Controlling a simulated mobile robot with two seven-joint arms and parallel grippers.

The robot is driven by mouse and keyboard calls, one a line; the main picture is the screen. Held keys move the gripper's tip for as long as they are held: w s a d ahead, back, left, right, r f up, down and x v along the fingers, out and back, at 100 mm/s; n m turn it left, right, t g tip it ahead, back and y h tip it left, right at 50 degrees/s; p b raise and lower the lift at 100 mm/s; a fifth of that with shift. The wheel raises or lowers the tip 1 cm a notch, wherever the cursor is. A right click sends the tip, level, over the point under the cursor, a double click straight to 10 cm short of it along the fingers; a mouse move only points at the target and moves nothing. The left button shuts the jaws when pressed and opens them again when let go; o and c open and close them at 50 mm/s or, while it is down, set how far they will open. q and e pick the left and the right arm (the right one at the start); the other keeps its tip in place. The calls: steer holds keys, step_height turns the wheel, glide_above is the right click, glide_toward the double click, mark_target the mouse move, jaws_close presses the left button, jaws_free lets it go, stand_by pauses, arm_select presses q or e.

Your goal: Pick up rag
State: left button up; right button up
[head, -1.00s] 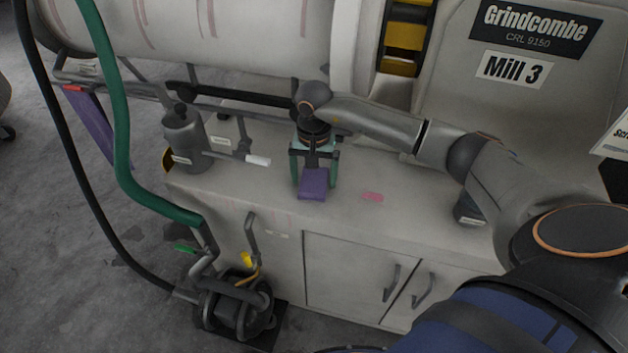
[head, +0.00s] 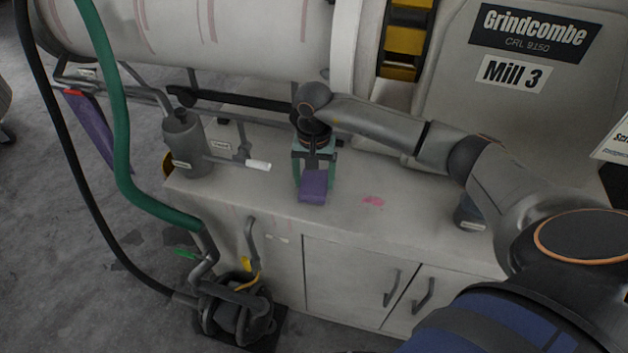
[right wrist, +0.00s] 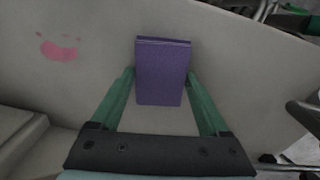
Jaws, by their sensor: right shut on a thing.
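The rag (head: 313,185) is a folded purple cloth at the front middle of the pale cabinet top below the mill drum. It also shows in the right wrist view (right wrist: 163,72). My right gripper (head: 314,176) reaches down from above with its green fingers on either side of the rag. In the right wrist view my right gripper (right wrist: 161,90) is shut on the rag, one finger at each side edge. I cannot tell whether the rag touches the cabinet top. My left gripper is not in view.
A grey can (head: 185,143) with a white-tipped lever (head: 257,165) stands left of my right gripper. A pink stain (head: 373,201) lies on the cabinet top to the right. A green hose (head: 122,130) hangs at left, above a pump (head: 238,318) on the floor.

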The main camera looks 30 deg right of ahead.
step_height(320, 180, up, 3)
steer(key=shift+a+f+b, duration=0.1)
steer(key=shift+b, duration=0.2)
steer(key=s+a+r+b, duration=0.1)
steer(key=s+a+r, duration=0.5)
steer(key=a+r, duration=0.3)
steer(key=a, duration=0.3)
steer(key=shift+a+r, duration=0.25)
steer(key=shift+r, duration=0.05)
